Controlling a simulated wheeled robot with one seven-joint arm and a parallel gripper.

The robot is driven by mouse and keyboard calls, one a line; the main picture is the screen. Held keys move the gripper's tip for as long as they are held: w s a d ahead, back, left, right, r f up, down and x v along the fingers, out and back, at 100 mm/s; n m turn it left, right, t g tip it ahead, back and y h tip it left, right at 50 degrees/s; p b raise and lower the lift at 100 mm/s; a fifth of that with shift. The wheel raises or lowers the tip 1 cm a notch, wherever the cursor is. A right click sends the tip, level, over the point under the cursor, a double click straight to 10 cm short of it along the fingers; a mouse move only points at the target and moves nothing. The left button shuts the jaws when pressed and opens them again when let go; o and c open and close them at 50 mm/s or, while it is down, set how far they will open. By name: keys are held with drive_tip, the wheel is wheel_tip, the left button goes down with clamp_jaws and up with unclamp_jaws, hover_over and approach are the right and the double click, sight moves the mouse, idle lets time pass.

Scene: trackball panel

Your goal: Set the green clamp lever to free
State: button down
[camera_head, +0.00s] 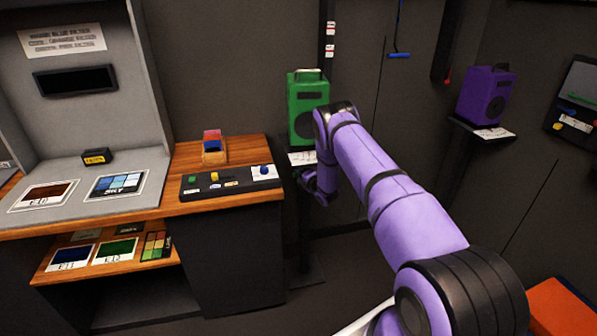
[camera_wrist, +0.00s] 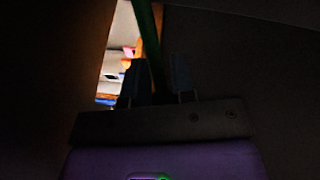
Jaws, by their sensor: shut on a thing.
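The green clamp lever (camera_wrist: 147,38) shows in the wrist view as a dark green bar running down between the two fingers of my gripper (camera_wrist: 157,80). My gripper is shut on it. The lever's pivot and any markings cannot be made out in the dark. In the head view my gripper (camera_head: 316,187) is low beside the stand under the green speaker (camera_head: 307,105), mostly behind my purple arm. The lever cannot be picked out there.
A wooden desk (camera_head: 230,154) with a trackball panel (camera_head: 230,182) stands to the left of my gripper. A purple speaker (camera_head: 486,92) sits on a stand at the right. Dark walls close in behind; the floor (camera_head: 330,285) between is clear.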

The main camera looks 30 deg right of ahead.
drive_tip(key=shift+s+d+f+n+g+h, duration=0.2)
drive_tip(key=shift+d+f+n+g, duration=0.3)
drive_tip(key=shift+n, duration=0.65)
drive_tip(key=shift+s+d+f+n+g+h, duration=0.1)
drive_tip(key=shift+d+f+n+g+h, duration=0.15)
drive_tip(key=shift+f+n+g, duration=0.65)
drive_tip(key=shift+s+d+f+n+g+h, duration=0.15)
drive_tip(key=shift+d+n, duration=0.3)
drive_tip(key=shift+n, duration=1)
drive_tip(key=c, duration=1.2)
unclamp_jaws()
drive_tip(key=shift+o, duration=0.2)
drive_tip(key=f+v, duration=0.2)
drive_tip(key=v, duration=1)
drive_tip(key=shift+s+f, duration=0.2)
drive_tip(key=shift+s, duration=0.5)
